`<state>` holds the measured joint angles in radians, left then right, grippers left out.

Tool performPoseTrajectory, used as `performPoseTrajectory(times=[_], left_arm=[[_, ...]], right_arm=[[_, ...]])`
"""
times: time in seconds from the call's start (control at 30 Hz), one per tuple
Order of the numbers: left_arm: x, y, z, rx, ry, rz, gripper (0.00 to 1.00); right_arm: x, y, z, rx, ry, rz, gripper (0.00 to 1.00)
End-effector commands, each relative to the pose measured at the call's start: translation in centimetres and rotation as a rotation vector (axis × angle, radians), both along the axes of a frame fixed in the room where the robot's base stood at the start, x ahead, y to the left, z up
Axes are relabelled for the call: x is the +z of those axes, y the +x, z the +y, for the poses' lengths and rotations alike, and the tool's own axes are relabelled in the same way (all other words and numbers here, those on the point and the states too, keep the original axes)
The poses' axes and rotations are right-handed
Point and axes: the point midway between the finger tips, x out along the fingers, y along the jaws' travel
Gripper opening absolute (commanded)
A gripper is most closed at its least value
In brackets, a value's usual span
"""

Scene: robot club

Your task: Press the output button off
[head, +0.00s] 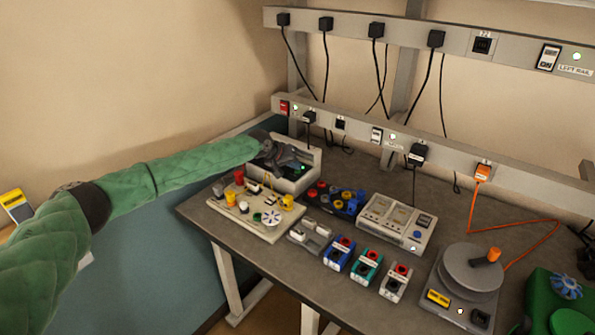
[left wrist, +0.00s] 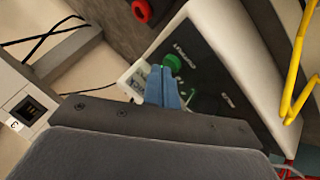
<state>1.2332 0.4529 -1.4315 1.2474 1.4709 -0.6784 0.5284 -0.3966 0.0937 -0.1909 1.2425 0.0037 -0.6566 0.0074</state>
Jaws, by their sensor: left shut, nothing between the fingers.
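A light grey bench unit (head: 297,184) stands at the back left of the bench, partly hidden by my left gripper (head: 284,158). In the left wrist view its dark front panel (left wrist: 212,88) carries small white lettering and a round green button (left wrist: 172,62). I cannot read which label belongs to the button. My left gripper also shows in the left wrist view (left wrist: 163,72). Its blue fingers are shut and empty, with their tips right by the green button. I cannot tell whether they touch it. My right gripper is in neither view.
A board with coloured parts (head: 232,217) stands in front of the unit. Beside it are small coloured modules (head: 338,253), a grey box (head: 397,222) and a turntable (head: 470,270). Rails with plugs and hanging cables (head: 440,147) run behind. Yellow cables (left wrist: 297,75) hang beside the panel.

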Motion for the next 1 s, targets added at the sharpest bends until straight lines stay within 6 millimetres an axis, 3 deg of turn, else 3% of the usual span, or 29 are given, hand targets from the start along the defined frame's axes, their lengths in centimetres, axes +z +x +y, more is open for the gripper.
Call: performPoseTrajectory(times=[1.0], left_arm=[[0.9,0.0,0.0,0.001,0.0,0.001,0.0]], right_arm=[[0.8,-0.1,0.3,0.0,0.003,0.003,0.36]])
